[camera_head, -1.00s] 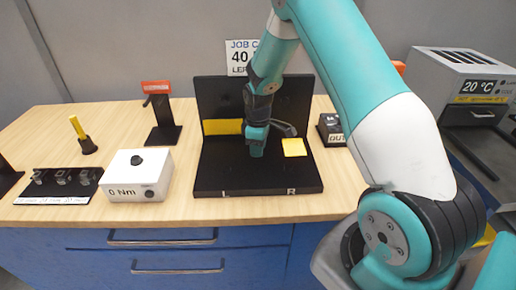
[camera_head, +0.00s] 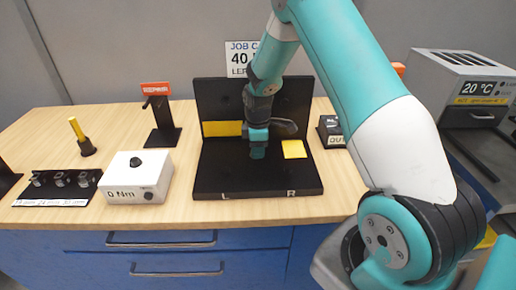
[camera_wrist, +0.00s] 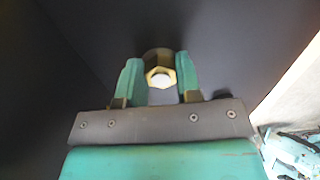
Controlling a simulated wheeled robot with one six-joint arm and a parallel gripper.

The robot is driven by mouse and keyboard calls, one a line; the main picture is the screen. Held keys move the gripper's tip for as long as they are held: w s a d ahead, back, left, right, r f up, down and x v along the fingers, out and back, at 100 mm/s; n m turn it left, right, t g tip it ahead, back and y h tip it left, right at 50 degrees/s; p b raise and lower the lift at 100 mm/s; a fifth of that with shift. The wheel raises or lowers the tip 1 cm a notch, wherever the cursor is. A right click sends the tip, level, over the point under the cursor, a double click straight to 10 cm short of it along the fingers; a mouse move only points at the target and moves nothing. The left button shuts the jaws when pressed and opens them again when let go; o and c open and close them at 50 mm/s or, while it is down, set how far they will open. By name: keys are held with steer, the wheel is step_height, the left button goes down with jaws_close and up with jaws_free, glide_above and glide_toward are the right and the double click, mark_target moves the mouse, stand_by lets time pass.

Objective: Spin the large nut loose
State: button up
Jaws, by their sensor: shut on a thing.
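The large nut (camera_wrist: 151,71) is a brass-coloured hex nut around a pale round end, in the wrist view. My gripper (camera_wrist: 159,80) has its two green fingers on either side of the nut, shut on it. In the head view, my gripper (camera_head: 258,152) points down over the black L-shaped fixture (camera_head: 215,180), marked L and R along its front edge. The nut is hidden there behind my gripper and wrist.
Yellow patches (camera_head: 294,149) mark the fixture. A white 0 Nm box (camera_head: 150,175), a black stand with a red label (camera_head: 163,125), a socket tray (camera_head: 58,186) and a yellow-handled tool (camera_head: 79,132) stand left. An OUT box (camera_head: 331,130) is right. The front bench strip is clear.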

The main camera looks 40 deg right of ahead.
steer(key=o, duration=0.9)
steer(key=shift+a+f, duration=0.1)
step_height(320, 180, up, 17)
steer(key=shift+r+b, duration=0.2)
steer(key=shift+b, duration=0.95)
